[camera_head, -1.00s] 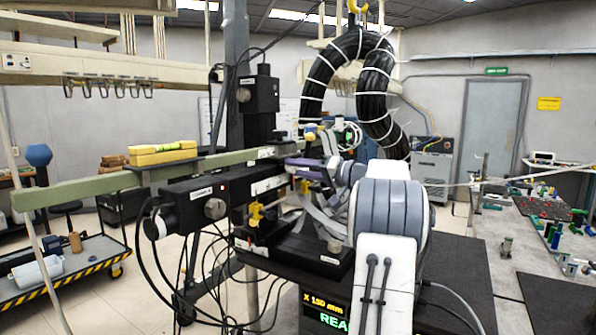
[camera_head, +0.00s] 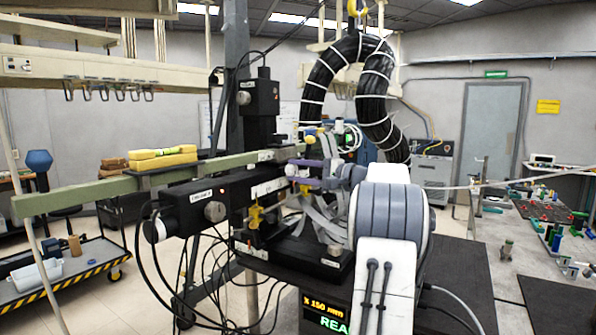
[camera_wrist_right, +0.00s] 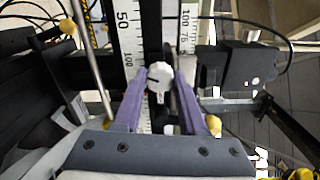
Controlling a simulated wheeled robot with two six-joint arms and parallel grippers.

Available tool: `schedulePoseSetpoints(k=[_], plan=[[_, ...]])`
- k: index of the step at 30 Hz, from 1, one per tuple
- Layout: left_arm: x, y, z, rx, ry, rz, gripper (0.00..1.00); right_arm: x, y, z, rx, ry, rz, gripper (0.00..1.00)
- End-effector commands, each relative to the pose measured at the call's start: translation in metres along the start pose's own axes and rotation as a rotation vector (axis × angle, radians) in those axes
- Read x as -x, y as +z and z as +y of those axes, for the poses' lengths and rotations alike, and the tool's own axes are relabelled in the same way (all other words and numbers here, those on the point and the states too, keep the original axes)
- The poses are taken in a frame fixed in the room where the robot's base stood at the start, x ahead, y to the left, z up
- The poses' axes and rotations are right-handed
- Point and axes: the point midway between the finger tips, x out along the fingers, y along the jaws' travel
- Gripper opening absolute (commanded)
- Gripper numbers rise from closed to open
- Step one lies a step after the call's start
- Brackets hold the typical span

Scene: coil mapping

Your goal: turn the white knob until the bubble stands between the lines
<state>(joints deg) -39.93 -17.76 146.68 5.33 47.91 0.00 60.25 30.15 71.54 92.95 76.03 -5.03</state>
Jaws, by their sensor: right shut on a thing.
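The white knob (camera_wrist_right: 159,78) sits between the two purple fingers of my right gripper (camera_wrist_right: 160,92) in the right wrist view. The gripper is shut on it. In the head view the purple fingertips of my right gripper (camera_head: 294,172) reach left to the knob (camera_head: 291,170) on the black stage. My left gripper is out of view.
Black stage housings (camera_head: 190,204) with hanging cables stand beside the knob. Ruler scales (camera_wrist_right: 128,50) run behind it in the wrist view. A display (camera_head: 327,312) reads about 150 mm. A bench (camera_head: 535,225) with small parts stands at right.

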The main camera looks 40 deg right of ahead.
Motion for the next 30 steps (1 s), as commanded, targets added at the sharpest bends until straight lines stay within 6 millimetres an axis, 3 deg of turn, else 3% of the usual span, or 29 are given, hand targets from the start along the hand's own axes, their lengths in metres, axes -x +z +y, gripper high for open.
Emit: schedulePoseSetpoints(k=[20, 21, 23, 30], plan=[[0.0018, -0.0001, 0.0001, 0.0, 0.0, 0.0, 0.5, 0.0005, -0.0008, 0.0009, -0.071, 0.001, 0.002, 0.0], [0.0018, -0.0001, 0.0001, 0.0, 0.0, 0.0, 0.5, 0.0005, -0.0009, 0.0009, -0.071, 0.001, 0.002, 0.45], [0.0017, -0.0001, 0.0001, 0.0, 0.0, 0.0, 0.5, 0.0005, -0.0008, 0.0009, -0.071, 0.001, 0.002, 0.68], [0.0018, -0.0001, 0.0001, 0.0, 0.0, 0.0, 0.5, 0.0002, -0.0004, 0.0005, -0.07, 0.0, 0.001, 0.71]])
